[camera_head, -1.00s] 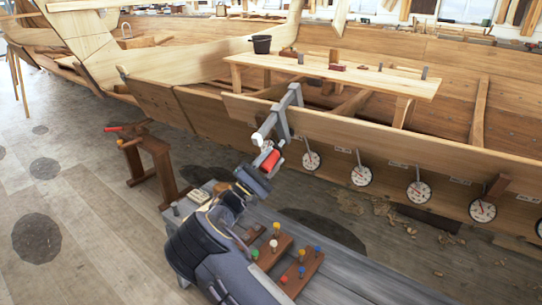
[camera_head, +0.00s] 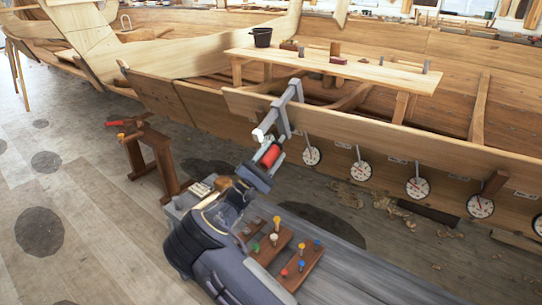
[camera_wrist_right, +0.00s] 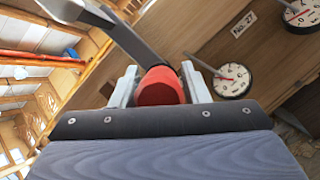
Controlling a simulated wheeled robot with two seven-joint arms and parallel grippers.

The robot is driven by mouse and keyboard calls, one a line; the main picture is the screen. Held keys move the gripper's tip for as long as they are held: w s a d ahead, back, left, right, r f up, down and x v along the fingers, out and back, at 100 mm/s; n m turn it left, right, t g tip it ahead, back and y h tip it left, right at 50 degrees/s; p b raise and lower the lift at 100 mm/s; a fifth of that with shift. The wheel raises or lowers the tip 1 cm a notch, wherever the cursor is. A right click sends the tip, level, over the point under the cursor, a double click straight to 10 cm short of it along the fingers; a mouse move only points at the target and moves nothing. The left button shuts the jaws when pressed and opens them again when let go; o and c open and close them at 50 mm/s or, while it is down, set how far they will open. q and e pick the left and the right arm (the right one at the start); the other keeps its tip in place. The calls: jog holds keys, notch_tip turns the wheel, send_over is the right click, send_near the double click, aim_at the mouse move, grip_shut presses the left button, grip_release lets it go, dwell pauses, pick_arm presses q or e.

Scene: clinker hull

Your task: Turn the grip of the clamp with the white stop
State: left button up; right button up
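The clamp (camera_head: 283,112) is grey and hooks over the top edge of the hull plank, with a white stop (camera_head: 258,135) at its lower left. Its red grip (camera_head: 269,157) points down toward me and also shows in the right wrist view (camera_wrist_right: 160,88). My right gripper (camera_head: 271,160) is at the clamp, one pale finger on each side of the red grip. The fingers lie very close to the grip; I cannot tell whether they press on it. My left gripper is not in view.
Dial gauges (camera_head: 361,171) hang in a row along the hull side, right of the clamp. A bench top (camera_head: 330,68) with small items stands behind. Boards with coloured pegs (camera_head: 300,268) lie below my arm. A wooden trestle (camera_head: 150,160) stands left.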

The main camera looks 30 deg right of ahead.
jog(key=shift+o, duration=1.4)
jog(key=v, duration=0.7)
jog(key=shift+a+f, duration=0.3)
